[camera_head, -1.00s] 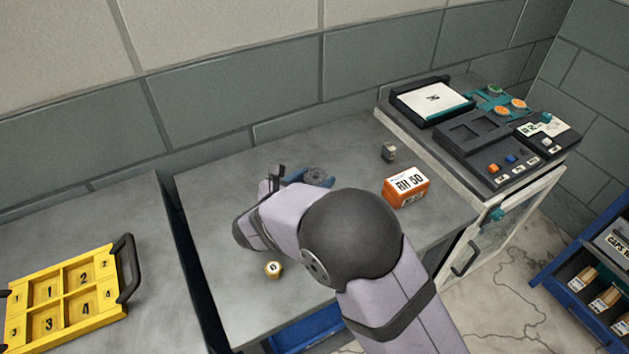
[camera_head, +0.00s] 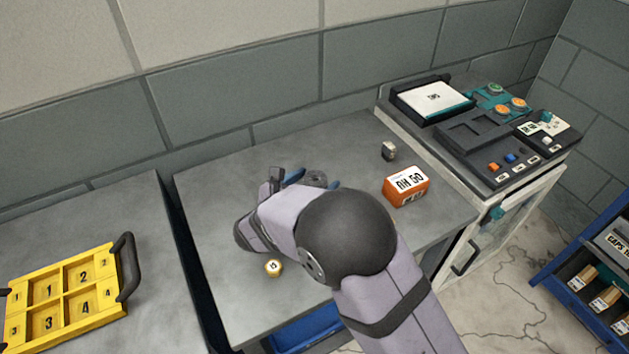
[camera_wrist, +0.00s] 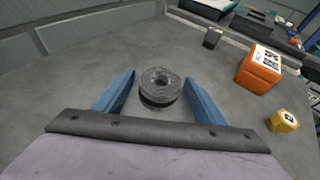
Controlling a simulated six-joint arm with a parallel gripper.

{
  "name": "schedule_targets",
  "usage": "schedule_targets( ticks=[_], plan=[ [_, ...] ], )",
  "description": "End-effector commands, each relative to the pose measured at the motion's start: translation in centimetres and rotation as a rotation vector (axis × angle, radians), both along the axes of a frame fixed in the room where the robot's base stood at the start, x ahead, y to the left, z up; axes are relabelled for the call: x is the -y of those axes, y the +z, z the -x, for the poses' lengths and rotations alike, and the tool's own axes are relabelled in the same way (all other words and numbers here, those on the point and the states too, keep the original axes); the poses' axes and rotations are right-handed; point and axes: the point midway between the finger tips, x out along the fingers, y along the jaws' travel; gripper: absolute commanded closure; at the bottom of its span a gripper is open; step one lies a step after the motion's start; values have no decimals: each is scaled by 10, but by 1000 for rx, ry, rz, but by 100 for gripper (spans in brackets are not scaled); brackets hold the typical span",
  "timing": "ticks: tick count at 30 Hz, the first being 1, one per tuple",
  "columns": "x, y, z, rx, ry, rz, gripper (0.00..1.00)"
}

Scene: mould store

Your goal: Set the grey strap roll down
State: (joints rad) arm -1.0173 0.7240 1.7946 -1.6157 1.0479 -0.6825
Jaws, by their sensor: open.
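My gripper is open and empty. In the head view the roll (camera_head: 316,179) shows beside the blue finger of my gripper (camera_head: 297,178), and my arm hides part of that area.
An orange box (camera_head: 406,187) and a small grey block (camera_head: 389,151) stand to the right of the roll. A small yellow piece (camera_head: 273,268) lies near the table's front. A yellow numbered tray (camera_head: 75,322) is on the left table. A control console (camera_head: 470,150) stands at right.

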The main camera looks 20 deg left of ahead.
Motion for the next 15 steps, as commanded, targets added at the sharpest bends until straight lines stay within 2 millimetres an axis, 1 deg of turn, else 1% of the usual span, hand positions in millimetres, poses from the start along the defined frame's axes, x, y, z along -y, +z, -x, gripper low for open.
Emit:
schedule_targets(
  ticks=[2,5,8,15],
  plan=[
    [0,5,0,0,0,0,36],
    [-3,6,8,1,3,-1,36],
    [-6,11,21,1,4,-1,36],
    [-13,28,60,1,5,-3,36]
  ],
)
